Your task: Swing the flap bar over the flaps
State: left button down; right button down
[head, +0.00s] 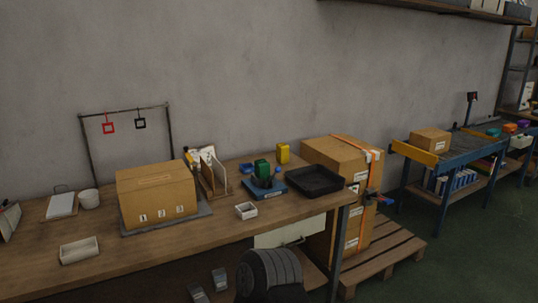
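A brown cardboard box (157,196) stands on a flat grey plate (190,222) on the workbench. Its top looks closed, with a pale strip along it; separate flaps cannot be made out. A thin dark frame (126,111) with two posts and a top bar stands upright behind the box. A red square piece (109,128) and a black one (140,123) hang from the bar. I cannot tell whether this is the flap bar; no other bar is clear. I cannot make out either gripper.
The wooden bench (120,251) also holds a white tray (79,250), a cup (89,199), a small white box (246,210), a blue device (268,191) and a black tray (315,180). Larger cartons (345,158) stand on a pallet (385,262) at the right. Green floor lies beyond.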

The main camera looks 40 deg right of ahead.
aim_at(193, 161)
jog(key=z, duration=0.8)
jog(key=i+l+z, duration=0.45)
jog(key=i, duration=0.4)
jog(key=i+z, duration=0.45)
jog(key=i, duration=0.35)
